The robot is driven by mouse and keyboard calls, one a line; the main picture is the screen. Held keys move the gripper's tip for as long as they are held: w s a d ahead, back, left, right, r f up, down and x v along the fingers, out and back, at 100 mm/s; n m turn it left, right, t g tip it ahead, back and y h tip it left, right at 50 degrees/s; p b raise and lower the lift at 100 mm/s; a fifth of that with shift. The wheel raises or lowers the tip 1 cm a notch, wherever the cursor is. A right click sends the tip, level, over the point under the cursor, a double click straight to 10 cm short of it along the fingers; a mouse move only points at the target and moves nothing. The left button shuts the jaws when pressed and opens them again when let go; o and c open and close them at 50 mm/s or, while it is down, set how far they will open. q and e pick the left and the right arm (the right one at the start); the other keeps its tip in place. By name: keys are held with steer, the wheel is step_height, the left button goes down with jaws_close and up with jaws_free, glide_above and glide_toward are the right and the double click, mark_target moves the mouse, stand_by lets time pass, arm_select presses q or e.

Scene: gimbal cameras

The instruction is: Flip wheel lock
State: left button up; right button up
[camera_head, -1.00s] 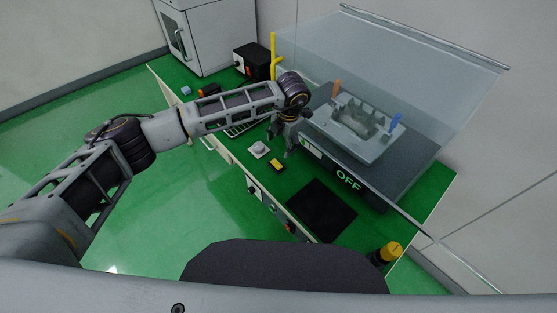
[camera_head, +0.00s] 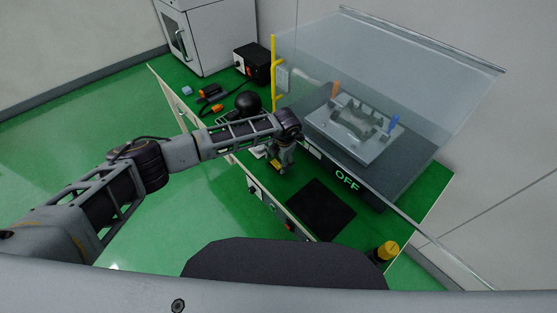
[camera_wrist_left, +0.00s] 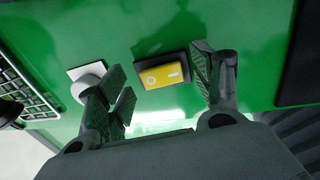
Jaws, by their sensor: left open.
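A yellow rocker switch (camera_wrist_left: 163,74), marked with a circle and a bar, sits on a black base on the green bench top. It shows partly in the head view (camera_head: 276,169), below my left gripper (camera_head: 281,162). In the left wrist view the open fingers of my left gripper (camera_wrist_left: 160,70) stand on either side of the switch, apart from it. The machine (camera_head: 384,173) behind has a panel reading OFF, and carries a metal fixture (camera_head: 357,150) with an orange and a blue handle. I cannot tell which part is called the wheel lock. My right gripper is not seen.
A black pad (camera_head: 320,209) lies to the right. A transparent cover (camera_head: 400,62) and a yellow upright handle (camera_head: 274,75) stand over the machine. A yellow-topped button (camera_head: 388,249) is at front right.

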arm_select(q)
steer(key=shift+f, duration=0.35)
steer(key=c, duration=1)
steer(key=shift+w+a+f+g+b, duration=0.1)
steer(key=shift+a+g+b, duration=0.15)
steer(key=shift+b, duration=0.25)
steer(key=shift+d+g+h+b, duration=0.1)
steer(key=shift+g+h+b, duration=0.2)
steer(key=shift+h, duration=0.2)
steer(key=o, duration=1)
